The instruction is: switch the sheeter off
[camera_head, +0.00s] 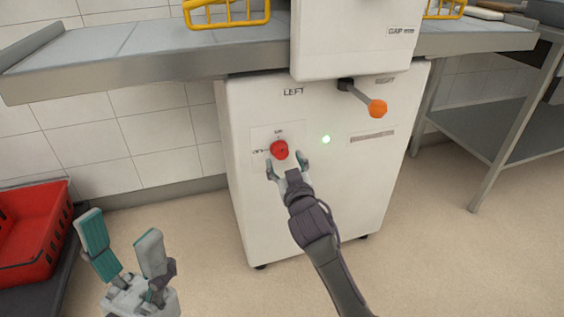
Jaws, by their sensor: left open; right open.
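The sheeter (360,195) is a white machine body on small wheels with a grey table across it. A red knob (279,150) sits on a plate on its front, below the word LEFT. My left gripper (122,242) is open and empty at the lower left, away from the machine.
A lever with an orange ball (377,108) sticks out above and right of the light. Yellow wire guards (228,14) stand over the table. A red crate (32,232) is at the left. A metal table (490,125) stands at the right. The floor before the machine is clear.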

